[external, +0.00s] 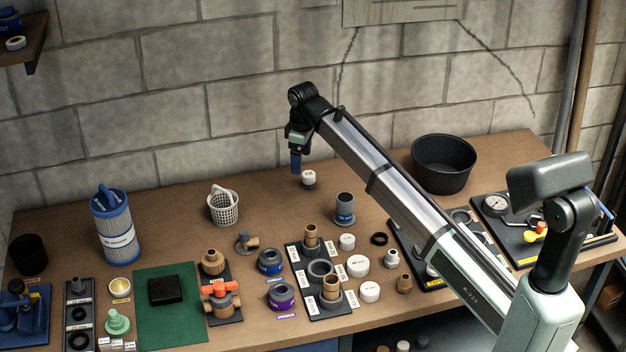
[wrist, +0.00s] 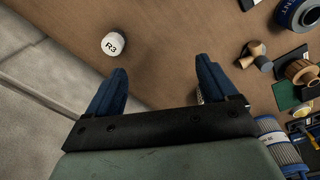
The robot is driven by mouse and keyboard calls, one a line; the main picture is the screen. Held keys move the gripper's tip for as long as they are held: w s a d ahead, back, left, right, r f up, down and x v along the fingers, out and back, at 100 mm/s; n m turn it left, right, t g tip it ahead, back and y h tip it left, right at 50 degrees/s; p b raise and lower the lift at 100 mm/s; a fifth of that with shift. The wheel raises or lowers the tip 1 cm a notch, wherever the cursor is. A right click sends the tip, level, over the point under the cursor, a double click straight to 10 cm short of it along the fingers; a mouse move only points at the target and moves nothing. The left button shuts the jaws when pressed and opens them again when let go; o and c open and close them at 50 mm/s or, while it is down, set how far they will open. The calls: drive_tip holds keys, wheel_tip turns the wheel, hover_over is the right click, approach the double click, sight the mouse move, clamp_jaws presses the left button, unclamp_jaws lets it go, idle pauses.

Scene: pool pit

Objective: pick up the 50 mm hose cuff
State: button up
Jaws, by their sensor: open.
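A grey upright cylinder with a wider blue-grey base (external: 345,208) stands on the bench right of centre in the external view. It looks like the hose cuff, but I cannot read its label. I do not find it in the wrist view. My gripper (external: 296,164) points down above the back of the bench, behind and left of this cylinder and apart from it. In the wrist view my gripper (wrist: 162,67) has its two blue fingers spread, with only bare bench between them.
A white cap marked R3 (external: 309,180) sits near my gripper and shows in the wrist view (wrist: 114,44). A white basket (external: 223,207) is left, a black tub (external: 443,165) right. Several fittings crowd the front. The block wall is close behind my gripper.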

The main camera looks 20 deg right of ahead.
hover_over(345, 197)
drive_tip(key=w+a, duration=0.1)
drive_tip(key=w, duration=0.4)
drive_tip(key=shift+n, duration=0.7)
drive_tip(key=s, duration=0.2)
drive_tip(key=s+d+f, duration=0.1)
drive_tip(key=s, duration=0.1)
drive_tip(key=shift+s+d+f+n, duration=0.1)
drive_tip(key=shift+s+n, duration=0.15)
drive_tip(key=shift+n, duration=0.25)
drive_tip(key=shift+s+n+g, duration=0.15)
drive_tip(key=shift+n+g, duration=0.15)
drive_tip(key=shift+n, duration=0.6)
drive_tip(key=shift+f, duration=0.4)
wheel_tip(345, 197, down, 8)
drive_tip(key=shift+r, duration=0.1)
drive_tip(key=shift+s+f, duration=0.15)
drive_tip(key=shift+f, duration=2.45)
